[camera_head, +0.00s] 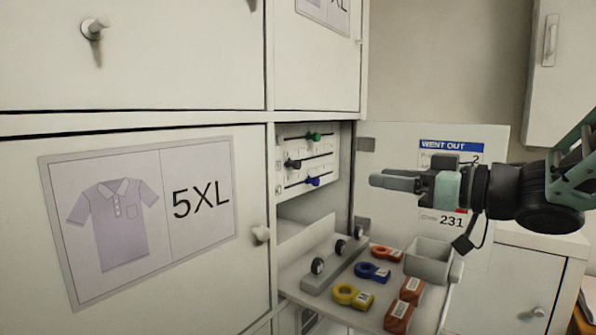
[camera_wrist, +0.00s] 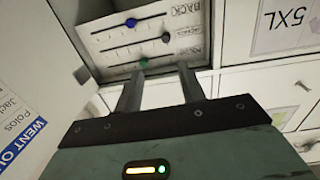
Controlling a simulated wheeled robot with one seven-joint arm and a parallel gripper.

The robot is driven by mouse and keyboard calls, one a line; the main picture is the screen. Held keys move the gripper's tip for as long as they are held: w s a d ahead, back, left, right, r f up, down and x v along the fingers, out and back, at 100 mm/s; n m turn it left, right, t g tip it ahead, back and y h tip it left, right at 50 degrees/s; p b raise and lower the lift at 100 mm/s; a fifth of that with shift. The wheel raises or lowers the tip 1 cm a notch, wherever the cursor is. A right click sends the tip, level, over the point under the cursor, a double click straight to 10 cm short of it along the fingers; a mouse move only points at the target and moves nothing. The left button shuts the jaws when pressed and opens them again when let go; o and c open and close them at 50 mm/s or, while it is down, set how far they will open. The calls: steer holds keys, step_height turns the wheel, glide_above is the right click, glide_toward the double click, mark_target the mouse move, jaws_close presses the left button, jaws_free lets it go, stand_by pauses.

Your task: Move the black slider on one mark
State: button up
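The black slider (camera_head: 293,163) sits on the middle rail of a white panel (camera_head: 283,190) inside the open cabinet, towards the rail's left end. In the wrist view, which is turned over, the black slider (camera_wrist: 166,37) shows towards the right end of its rail. The green slider (camera_head: 314,136) is on the rail above and the blue slider (camera_head: 312,181) on the rail below. My gripper (camera_head: 372,181) is to the right of the panel, apart from it, pointing left. In the wrist view my gripper (camera_wrist: 160,70) has its fingers apart with nothing between them.
A pulled-out shelf (camera_head: 345,311) below holds yellow, blue and red tape rolls, orange labelled blocks and a grey bin (camera_head: 429,262). The open door with a "WENT OUT" sheet (camera_head: 450,147) stands behind my gripper. A closed 5XL door (camera_head: 150,215) is left of the panel.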

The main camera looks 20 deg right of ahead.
steer(key=p, duration=0.9)
glide_toward(300, 164)
steer(key=shift+y, duration=0.3)
steer(key=p+x, duration=0.1)
steer(key=x, duration=0.7)
steer(key=shift+w+f, duration=0.1)
steer(key=shift+f, duration=0.05)
jaws_close()
